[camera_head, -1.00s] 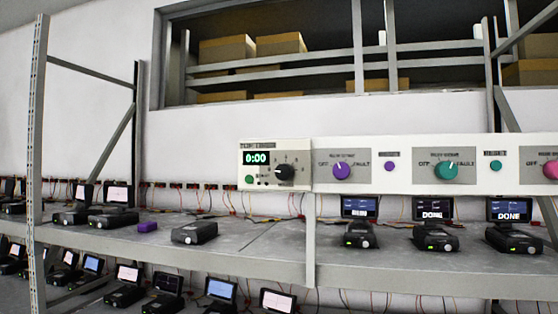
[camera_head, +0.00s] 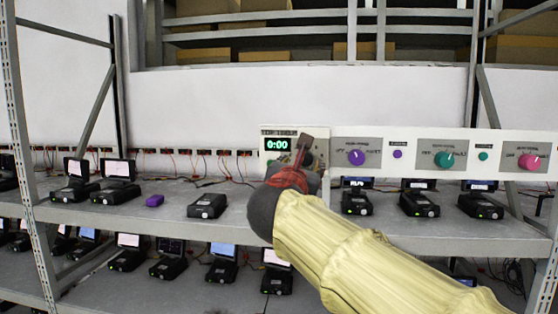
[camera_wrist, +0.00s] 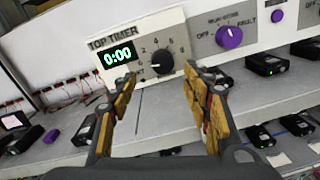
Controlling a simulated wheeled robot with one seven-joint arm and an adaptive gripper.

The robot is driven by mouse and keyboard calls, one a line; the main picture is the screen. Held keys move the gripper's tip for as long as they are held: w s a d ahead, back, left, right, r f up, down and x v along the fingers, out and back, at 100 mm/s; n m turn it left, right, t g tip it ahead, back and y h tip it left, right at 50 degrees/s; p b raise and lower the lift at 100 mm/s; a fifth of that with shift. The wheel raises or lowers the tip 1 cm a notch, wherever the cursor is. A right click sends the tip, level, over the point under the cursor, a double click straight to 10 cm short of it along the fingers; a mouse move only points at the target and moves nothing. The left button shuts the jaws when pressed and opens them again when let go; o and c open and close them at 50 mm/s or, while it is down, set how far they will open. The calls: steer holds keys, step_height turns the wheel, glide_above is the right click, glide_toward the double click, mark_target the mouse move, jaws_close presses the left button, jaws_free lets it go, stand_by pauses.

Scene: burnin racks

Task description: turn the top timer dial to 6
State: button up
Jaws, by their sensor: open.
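The top timer panel (camera_wrist: 145,30) is a white box with a green display reading 0:00 and a black dial (camera_wrist: 162,62) ringed by numbers. In the head view the timer's display (camera_head: 278,144) shows, but my gripper (camera_head: 305,155) covers most of the dial. In the wrist view my gripper (camera_wrist: 160,105) is open, with one finger at each side and nothing between the tips. The dial lies beyond the fingertips, between them in the picture, and looks apart from them.
A purple knob (camera_head: 356,157), a green knob (camera_head: 444,159) and a pink knob (camera_head: 529,161) sit on the panel strip to the right. Several black devices with screens stand on the shelf (camera_head: 160,213) below. A small purple block (camera_head: 154,201) lies on the shelf at left.

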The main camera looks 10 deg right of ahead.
mark_target(305, 160)
steer(key=shift+n, duration=0.3)
steer(key=p+x, duration=0.1)
steer(key=x, duration=0.6)
steer(key=shift+w+d+f, duration=0.1)
steer(key=shift+d, duration=0.1)
steer(key=shift+w+d, duration=0.25)
steer(key=shift+w, duration=0.1)
steer(key=shift+a, duration=0.1)
steer(key=shift+c, duration=0.8)
steer(key=c, duration=1)
